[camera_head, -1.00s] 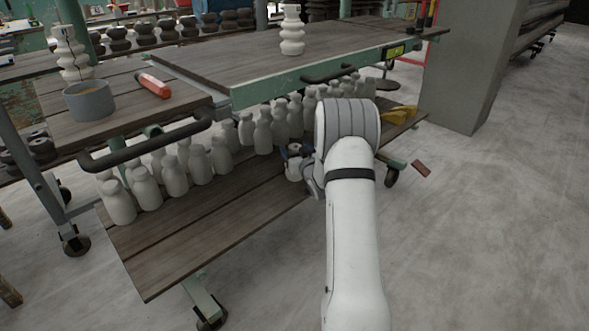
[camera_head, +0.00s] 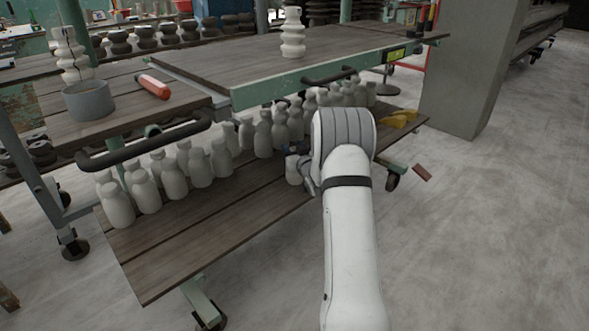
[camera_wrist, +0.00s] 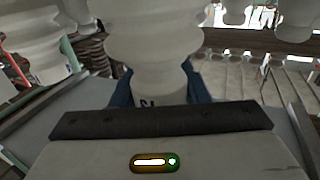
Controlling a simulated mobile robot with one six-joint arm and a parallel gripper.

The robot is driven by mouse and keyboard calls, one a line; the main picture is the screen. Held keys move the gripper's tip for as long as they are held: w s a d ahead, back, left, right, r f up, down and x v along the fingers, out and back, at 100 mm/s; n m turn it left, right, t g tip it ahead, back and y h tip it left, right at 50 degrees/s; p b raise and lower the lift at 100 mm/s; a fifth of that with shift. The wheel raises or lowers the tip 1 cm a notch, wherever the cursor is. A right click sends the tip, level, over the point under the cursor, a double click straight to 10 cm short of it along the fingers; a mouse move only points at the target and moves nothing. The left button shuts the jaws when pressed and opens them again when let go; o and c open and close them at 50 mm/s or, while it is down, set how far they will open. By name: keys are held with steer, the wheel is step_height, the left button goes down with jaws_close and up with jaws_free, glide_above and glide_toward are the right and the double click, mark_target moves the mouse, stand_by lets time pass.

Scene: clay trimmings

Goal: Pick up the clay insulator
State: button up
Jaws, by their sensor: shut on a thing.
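A pale clay insulator (camera_wrist: 155,45) with rounded ribs fills the upper middle of the wrist view. Blue fingers of my gripper (camera_wrist: 157,88) lie on both sides of its narrower part, shut on it. In the head view my gripper (camera_head: 296,152) is at the lower wooden shelf, mostly hidden behind my wrist. The pale lower part of an insulator (camera_head: 293,172) shows just under it. Whether it touches the shelf I cannot tell.
Several pale insulators (camera_head: 174,177) stand in rows on the lower shelf (camera_head: 210,235). A green-edged tabletop (camera_head: 240,65) with a handle (camera_head: 328,76) overhangs them. Yellow pieces (camera_head: 399,119) lie at the shelf's right end. The shelf front is clear.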

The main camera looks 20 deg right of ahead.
jaws_close()
steer(key=shift+r, duration=0.1)
